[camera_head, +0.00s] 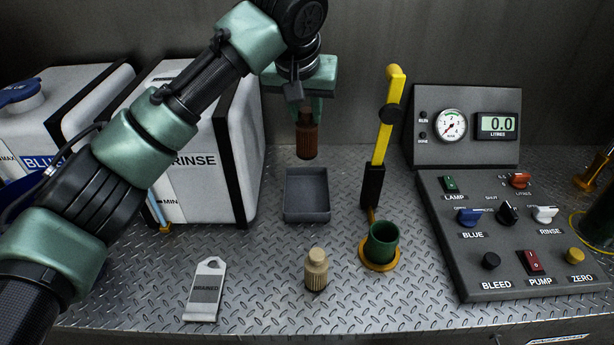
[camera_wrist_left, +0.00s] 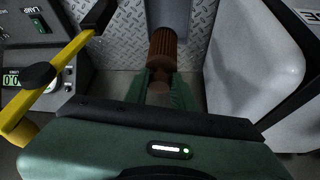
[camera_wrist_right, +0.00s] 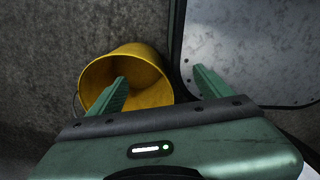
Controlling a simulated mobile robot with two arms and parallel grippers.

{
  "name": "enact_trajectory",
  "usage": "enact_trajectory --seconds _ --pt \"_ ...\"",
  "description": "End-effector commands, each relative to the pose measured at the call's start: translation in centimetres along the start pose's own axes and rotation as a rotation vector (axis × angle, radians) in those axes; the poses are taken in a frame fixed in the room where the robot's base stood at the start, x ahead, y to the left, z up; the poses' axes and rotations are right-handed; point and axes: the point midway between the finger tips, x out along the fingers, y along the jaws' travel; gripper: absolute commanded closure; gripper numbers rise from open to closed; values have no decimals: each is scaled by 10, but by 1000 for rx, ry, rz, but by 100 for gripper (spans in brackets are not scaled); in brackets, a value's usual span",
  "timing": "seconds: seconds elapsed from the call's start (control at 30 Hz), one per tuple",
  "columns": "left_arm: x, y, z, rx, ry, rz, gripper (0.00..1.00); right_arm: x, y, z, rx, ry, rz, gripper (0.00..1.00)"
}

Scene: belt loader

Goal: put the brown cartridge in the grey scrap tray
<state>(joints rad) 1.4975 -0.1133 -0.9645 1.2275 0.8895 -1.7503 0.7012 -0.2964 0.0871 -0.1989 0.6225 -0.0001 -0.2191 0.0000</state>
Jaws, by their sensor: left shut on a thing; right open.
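The brown cartridge (camera_head: 307,140) is a ribbed cylinder that hangs upright in my left gripper (camera_head: 305,103). The gripper is shut on its upper end. The cartridge also shows between the green fingers in the left wrist view (camera_wrist_left: 163,48). The grey scrap tray (camera_head: 307,210) sits on the bench, and in the head view the cartridge is above its back edge, apart from it. The tray looks empty. My right gripper (camera_wrist_right: 158,90) is open and empty, with a yellow bucket (camera_wrist_right: 125,72) beyond its fingers; it is not seen in the head view.
A yellow-handled lever (camera_head: 383,130) stands right of the tray, near a green cup (camera_head: 382,244). A beige cartridge (camera_head: 316,270) and a grey tag (camera_head: 205,290) are in front. The RINSE tank (camera_head: 215,185) stands left, the control panel (camera_head: 510,240) right.

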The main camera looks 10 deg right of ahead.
Motion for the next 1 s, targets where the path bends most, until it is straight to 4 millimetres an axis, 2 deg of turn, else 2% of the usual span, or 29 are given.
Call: enact_trajectory --seconds 0.03,0.17,0.3,0.4,0.67,0.9,1.0 --pt "13 0 8 1 -3 1 100 -3 -2 6 1 -7 -3 20" --pt "43 0 24 1 -4 1 100 -8 -9 12 3 -18 -10 20" --pt "73 0 40 0 -2 0 100 -11 -13 9 5 -15 -15 20" --pt "87 0 48 1 -1 1 100 -13 -13 4 5 -9 -15 20" --pt "105 0 58 0 -1 1 100 -15 -11 0 4 -4 -13 20" --pt "133 0 74 1 -1 1 100 -19 -5 1 1 -5 -7 20" --pt "135 0 74 0 1 2 100 -19 -4 1 0 -5 -5 20"
